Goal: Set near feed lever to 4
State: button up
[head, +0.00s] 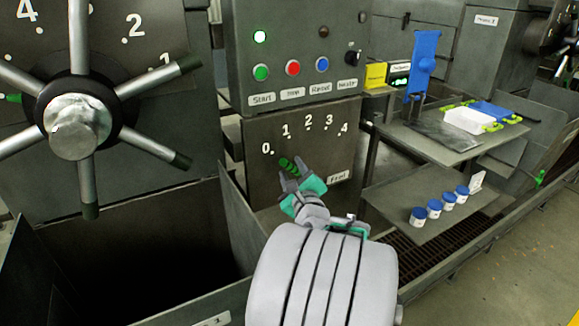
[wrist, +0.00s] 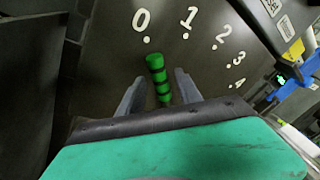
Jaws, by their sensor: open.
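The near feed lever has a green ribbed handle (head: 288,164) on the dark Feed panel (head: 258,187). The panel has white marks 0 to 4 in an arc. The handle tip points up and left, nearest the 0 mark. My gripper (head: 292,173) is open at the lever. In the wrist view, the green handle (wrist: 156,66) stands between the two fingers of my gripper (wrist: 158,88), with a gap visible on each side. The lower end of the lever is hidden behind my gripper.
A control box (head: 293,60) with coloured buttons sits above the panel. A large spoked handwheel (head: 77,127) is at left, above a dark open bin. At right, a shelf (head: 430,135) holds a white box and blue items, and blue-capped jars (head: 434,209) stand below.

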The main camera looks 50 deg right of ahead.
jog(key=shift+x, duration=0.85)
jog(key=shift+c, duration=0.2)
grip_shut()
dwell(0.5)
